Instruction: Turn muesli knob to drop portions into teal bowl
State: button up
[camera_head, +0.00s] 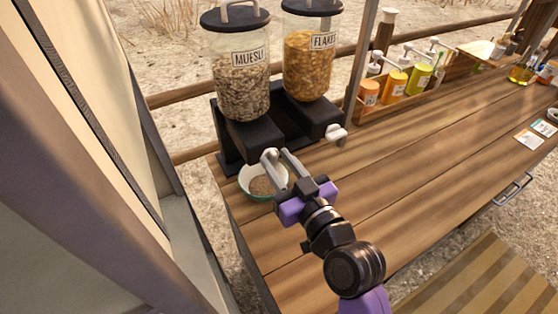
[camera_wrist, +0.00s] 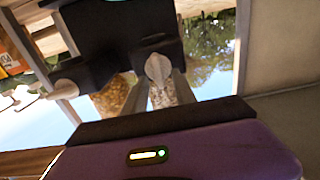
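The muesli dispenser (camera_head: 241,85) is a clear canister on a black base, with its pale knob (camera_wrist: 158,68) at the front. My gripper (camera_head: 279,154) is at this knob. In the wrist view my two grey fingers stand on either side of the knob; whether they press on it is unclear. In the head view the fingertips partly cover the knob. The teal bowl (camera_head: 244,181) sits on the counter below the muesli outlet, with brown muesli (camera_head: 262,186) inside. My fingers reach above and to the right of the bowl.
The flakes dispenser (camera_head: 309,65) stands to the right, its pale knob (camera_head: 336,132) sticking out. Sauce and pump bottles (camera_head: 393,85) stand in a wooden rack farther right. The wooden counter (camera_head: 400,175) is clear between. A van panel lies left.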

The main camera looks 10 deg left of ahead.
grip_shut()
jog(key=shift+m, duration=0.3)
jog(key=shift+w+d+f+m+p, duration=0.2)
jog(key=shift+m+p, duration=0.65)
jog(key=shift+m, duration=2)
jog(key=shift+w+d+f+m+p, duration=0.2)
jog(key=shift+m+p, duration=0.65)
jog(key=shift+m, duration=2.05)
jog(key=shift+s+d+f+m+p, duration=0.2)
jog(key=shift+m+p, duration=0.65)
jog(key=shift+m, duration=2)
jog(key=shift+w+f, duration=0.1)
jog(key=shift+w, duration=0.05)
grip_release()
